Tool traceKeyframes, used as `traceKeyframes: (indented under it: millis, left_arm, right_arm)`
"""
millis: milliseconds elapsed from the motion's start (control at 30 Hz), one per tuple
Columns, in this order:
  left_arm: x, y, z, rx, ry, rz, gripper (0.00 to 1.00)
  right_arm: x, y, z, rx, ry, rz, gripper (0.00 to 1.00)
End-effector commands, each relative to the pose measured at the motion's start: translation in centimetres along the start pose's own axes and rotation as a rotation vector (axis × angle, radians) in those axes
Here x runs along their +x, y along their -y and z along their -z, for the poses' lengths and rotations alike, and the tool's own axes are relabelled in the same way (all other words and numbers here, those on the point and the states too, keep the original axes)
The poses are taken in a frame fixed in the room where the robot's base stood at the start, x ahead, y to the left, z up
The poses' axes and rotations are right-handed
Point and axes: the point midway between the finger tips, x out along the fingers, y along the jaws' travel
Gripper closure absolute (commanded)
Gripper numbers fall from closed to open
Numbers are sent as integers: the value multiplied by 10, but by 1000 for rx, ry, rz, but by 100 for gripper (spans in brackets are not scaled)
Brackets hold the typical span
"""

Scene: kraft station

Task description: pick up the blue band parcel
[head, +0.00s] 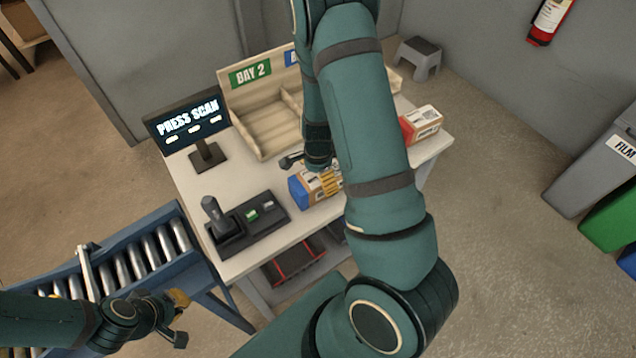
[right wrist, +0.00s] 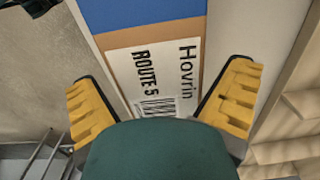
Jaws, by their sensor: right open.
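The blue band parcel (head: 297,193) is a brown box with a blue band, lying on the white table, partly hidden by my right arm. In the right wrist view the parcel (right wrist: 135,55) shows its blue band at the top and a white label reading "Hovrin" and "ROUTE 5". My right gripper (head: 312,172) is over the parcel. Its yellow-padded fingers (right wrist: 165,98) are apart, one toward each side of the box; contact cannot be told. My left gripper (head: 179,318) is near the roller conveyor, its fingers apart and empty.
A scan screen (head: 187,122), a scanner stand (head: 225,235) and a wooden divided rack (head: 268,127) stand on the table (head: 190,187). A red-and-white box (head: 421,124) lies to the right. A roller conveyor (head: 130,262) is at left.

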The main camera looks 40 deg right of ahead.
Motion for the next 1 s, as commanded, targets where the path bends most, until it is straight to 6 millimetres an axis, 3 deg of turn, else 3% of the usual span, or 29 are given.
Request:
traceKeyframes:
  millis: [233,400,433,833,1000]
  left_arm:
    - [0,0,0,0,0,0,100]
    - [0,0,0,0,0,0,100]
    - [0,0,0,0,0,0,100]
    - [0,0,0,0,0,0,100]
    - [-3,-1,0,0,0,0,100]
  right_arm:
    - [1,0,0,-1,0,1,0]
    - [1,0,0,-1,0,1,60]
    - [1,0,0,-1,0,1,67]
    - [0,1,0,-1,0,2,69]
    - [-14,1,0,-2,-2,4,69]
